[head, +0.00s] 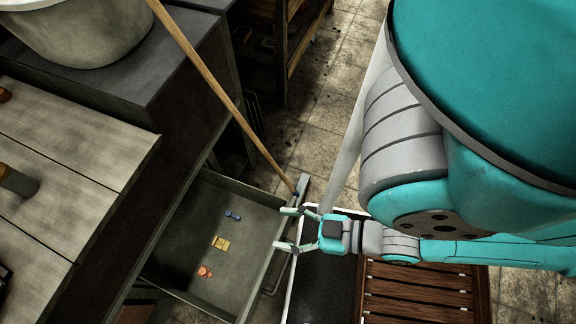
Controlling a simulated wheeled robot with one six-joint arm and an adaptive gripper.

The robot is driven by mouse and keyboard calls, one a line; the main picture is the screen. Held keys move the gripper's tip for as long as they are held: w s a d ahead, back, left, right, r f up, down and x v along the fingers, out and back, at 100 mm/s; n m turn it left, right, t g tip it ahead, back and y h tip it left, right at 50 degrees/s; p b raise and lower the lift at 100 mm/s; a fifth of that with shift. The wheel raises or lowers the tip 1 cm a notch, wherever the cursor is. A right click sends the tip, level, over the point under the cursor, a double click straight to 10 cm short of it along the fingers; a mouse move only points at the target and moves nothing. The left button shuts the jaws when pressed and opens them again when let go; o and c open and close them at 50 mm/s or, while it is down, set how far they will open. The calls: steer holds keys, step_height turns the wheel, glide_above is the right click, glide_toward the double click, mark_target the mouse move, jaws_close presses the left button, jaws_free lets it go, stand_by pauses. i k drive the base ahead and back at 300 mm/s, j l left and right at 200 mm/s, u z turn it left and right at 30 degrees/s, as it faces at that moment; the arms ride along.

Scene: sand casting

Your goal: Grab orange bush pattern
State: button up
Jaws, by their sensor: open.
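The orange bush pattern (205,271) is a small orange piece lying on the floor of an open grey drawer (175,262), towards its front. My gripper (277,229) is open and empty. It is at the drawer's right edge, to the right of and above the orange piece in the picture, with its fingers pointing left. Nothing hides the orange piece, and the gripper is apart from it.
A yellow piece (220,243) and a blue piece (233,215) lie in the same drawer. A long wooden handle (222,95) slants down to the drawer's far right corner, close to my gripper. A slatted wooden surface (415,291) is at the lower right.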

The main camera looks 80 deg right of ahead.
mark_target(204, 272)
steer(key=k+l, duration=0.15)
steer(key=k, duration=0.35)
steer(key=k+l+u, duration=0.15)
steer(key=k, duration=0.35)
